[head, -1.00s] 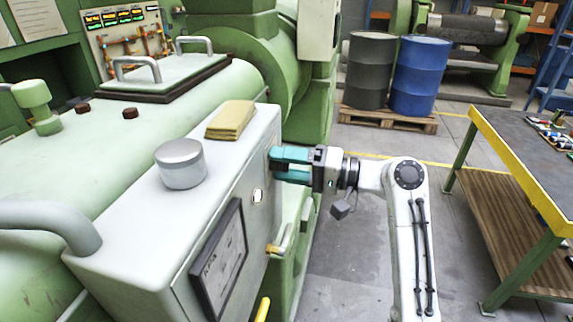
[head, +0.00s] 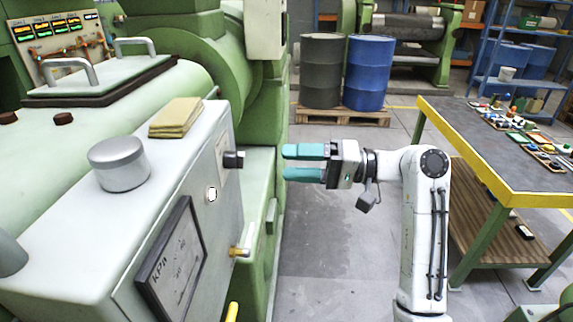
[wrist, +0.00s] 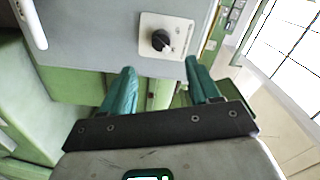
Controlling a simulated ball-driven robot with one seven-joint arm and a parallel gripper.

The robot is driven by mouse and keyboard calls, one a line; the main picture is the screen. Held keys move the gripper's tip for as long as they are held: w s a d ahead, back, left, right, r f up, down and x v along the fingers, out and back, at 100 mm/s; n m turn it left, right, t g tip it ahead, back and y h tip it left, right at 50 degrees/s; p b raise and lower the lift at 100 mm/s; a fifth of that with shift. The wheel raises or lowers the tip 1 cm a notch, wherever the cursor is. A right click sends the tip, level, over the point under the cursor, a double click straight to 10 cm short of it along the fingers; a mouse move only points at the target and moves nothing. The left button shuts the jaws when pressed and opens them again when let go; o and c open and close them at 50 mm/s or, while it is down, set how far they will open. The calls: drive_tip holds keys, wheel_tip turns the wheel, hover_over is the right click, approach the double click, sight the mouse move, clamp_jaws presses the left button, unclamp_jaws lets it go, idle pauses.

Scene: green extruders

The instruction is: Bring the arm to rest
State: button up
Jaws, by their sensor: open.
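My gripper (head: 304,163) is at the middle of the head view, pointing left, with its two teal fingers apart and nothing between them. It is clear of the grey control box (head: 120,195) on the green machine, with a gap between the fingertips and the box's side. A black knob (head: 234,160) sticks out from that side, to the left of the fingertips. In the wrist view the open fingers (wrist: 158,82) show below the black knob (wrist: 161,40) on its pale plate.
A workbench (head: 436,112) with small parts stands at the right. A blue drum (head: 368,75) and a dark drum (head: 321,72) stand on a pallet behind. A grey canister (head: 118,165) and folded yellow cloth (head: 176,117) lie on the box.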

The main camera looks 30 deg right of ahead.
idle(0.5)
drive_tip(key=s+a+f+g+h, duration=0.2)
drive_tip(key=s+f+h, duration=0.25)
drive_tip(key=f, duration=0.85)
drive_tip(key=s+a+f+g+h, duration=0.25)
drive_tip(key=s+f, duration=0.35)
drive_tip(key=f, duration=0.7)
drive_tip(key=s+d+f+n+g+h, duration=0.1)
drive_tip(key=s+f+h, duration=0.3)
drive_tip(key=s, duration=0.6)
drive_tip(key=s+d+f+n+g+h, duration=0.1)
drive_tip(key=s+d+f+g+h, duration=0.2)
drive_tip(key=s, duration=0.8)
wheel_tip(320, 180, down, 2)
drive_tip(key=shift+s+f+n+g+h, duration=0.25)
drive_tip(key=shift+n+g+h, duration=0.15)
drive_tip(key=shift+g, duration=0.15)
